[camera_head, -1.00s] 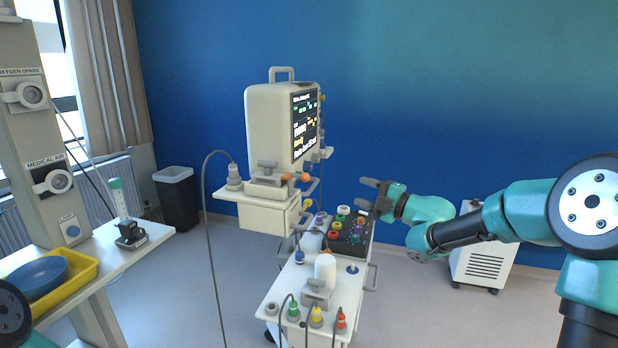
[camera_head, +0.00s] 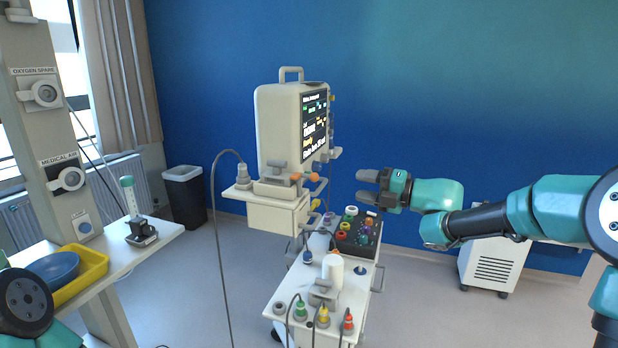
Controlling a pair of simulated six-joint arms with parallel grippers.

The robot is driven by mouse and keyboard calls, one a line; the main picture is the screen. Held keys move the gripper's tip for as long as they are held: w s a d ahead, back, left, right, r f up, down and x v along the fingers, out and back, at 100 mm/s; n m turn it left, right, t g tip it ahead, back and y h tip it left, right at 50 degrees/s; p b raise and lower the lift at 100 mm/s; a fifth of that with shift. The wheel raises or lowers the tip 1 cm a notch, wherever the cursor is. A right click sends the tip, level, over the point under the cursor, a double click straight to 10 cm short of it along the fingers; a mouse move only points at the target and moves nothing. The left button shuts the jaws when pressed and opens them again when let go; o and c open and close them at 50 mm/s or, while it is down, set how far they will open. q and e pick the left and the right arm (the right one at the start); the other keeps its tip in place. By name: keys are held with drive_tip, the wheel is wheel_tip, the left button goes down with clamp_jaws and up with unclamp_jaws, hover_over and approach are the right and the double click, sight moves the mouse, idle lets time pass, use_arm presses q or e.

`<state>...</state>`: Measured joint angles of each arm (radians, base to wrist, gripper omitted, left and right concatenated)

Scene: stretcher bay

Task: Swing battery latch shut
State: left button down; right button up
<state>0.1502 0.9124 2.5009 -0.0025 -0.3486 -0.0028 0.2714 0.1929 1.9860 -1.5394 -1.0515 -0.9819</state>
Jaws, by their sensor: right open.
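The monitor (camera_head: 276,130) is a beige unit with a lit screen and a top handle, mounted above a white cart. Below it are a grey latch-like part (camera_head: 277,170) and orange-tipped levers (camera_head: 309,177); I cannot tell which is the battery latch. My right gripper (camera_head: 362,186) comes in from the right, open and empty. It is in the air to the right of the monitor, pointing left, apart from the levers.
The white cart (camera_head: 290,290) carries a dark tray of coloured caps (camera_head: 356,235), a white bottle (camera_head: 333,270) and several coloured connectors. A cable loops left of the monitor. A bin (camera_head: 185,195) stands behind.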

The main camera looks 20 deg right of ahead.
sight(309, 176)
drive_tip(key=x, duration=1.5)
drive_tip(key=shift+a, duration=0.1)
drive_tip(key=shift+c, duration=0.3)
drive_tip(key=c, duration=0.9)
drive_tip(key=shift+o, duration=0.2)
